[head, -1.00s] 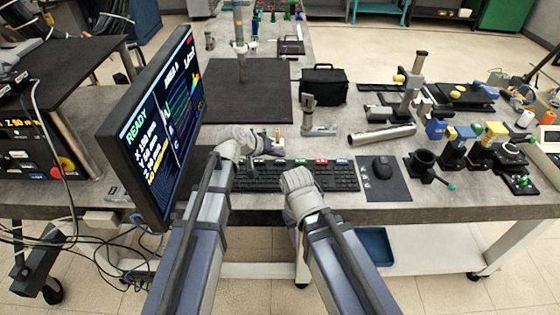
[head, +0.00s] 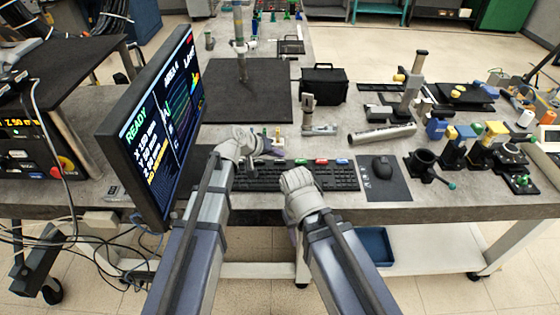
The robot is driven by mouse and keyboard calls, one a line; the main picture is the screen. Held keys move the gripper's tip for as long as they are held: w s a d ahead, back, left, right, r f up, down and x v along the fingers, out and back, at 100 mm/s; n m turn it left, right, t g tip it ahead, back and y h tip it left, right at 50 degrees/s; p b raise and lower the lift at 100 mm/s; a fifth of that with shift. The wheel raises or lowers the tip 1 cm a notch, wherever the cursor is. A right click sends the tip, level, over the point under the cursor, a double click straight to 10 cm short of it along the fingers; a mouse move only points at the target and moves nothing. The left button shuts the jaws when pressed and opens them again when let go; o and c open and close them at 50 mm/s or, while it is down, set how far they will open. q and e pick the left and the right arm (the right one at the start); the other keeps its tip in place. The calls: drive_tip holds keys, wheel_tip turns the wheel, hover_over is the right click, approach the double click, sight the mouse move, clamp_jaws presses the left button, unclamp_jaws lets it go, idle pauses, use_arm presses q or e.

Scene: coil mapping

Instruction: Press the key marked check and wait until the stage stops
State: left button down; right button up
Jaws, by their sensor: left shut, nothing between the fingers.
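The black keyboard (head: 340,178) lies near the front edge of the bench. Green (head: 300,161), red (head: 321,161) and blue (head: 342,161) marked pieces sit along its back edge; their lettering is too small to read, so I cannot tell which is check. My left gripper (head: 275,150) is shut and empty, over the keyboard's back left part, left of the green piece; I cannot tell whether it touches anything. My right wrist hangs in front of the keyboard and its fingers are mostly hidden. The monitor (head: 160,130) reads READY. I cannot pick out the stage.
A dark mat (head: 250,92) lies behind my left gripper.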

use_arm(q)
drive_tip(key=shift+f, duration=0.35)
